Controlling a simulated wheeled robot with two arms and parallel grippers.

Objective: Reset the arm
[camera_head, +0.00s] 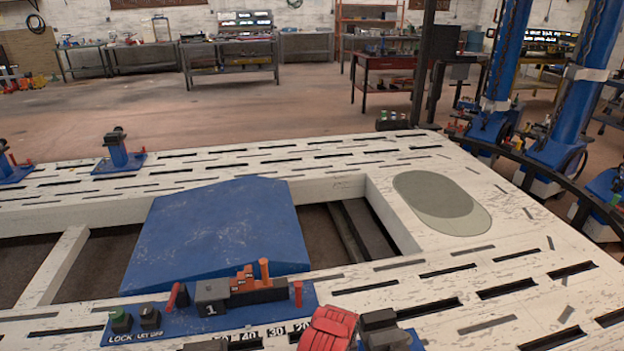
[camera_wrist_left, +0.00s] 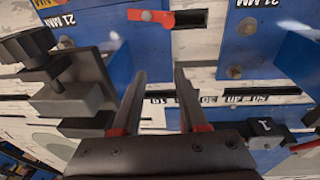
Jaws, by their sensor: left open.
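My left gripper (camera_wrist_left: 160,78) shows in the wrist view with its two dark fingers apart and nothing between them. Under it lies the bench with blue plates (camera_wrist_left: 258,40) marked 21 MM and a number scale. A dark clamp with a black knob (camera_wrist_left: 28,46) stands left of the fingers. A small red lever (camera_wrist_left: 150,16) lies beyond the fingertips. I cannot make out either gripper in the head view. My right gripper is not in view.
The white slotted frame bench (camera_head: 480,270) fills the foreground. It has a blue sloped panel (camera_head: 225,230), a grey-green oval pad (camera_head: 435,195), a blue fixture with a numbered scale (camera_head: 190,318) and a red ribbed object (camera_head: 328,328). Blue posts (camera_head: 565,80) stand right; workbenches stand behind.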

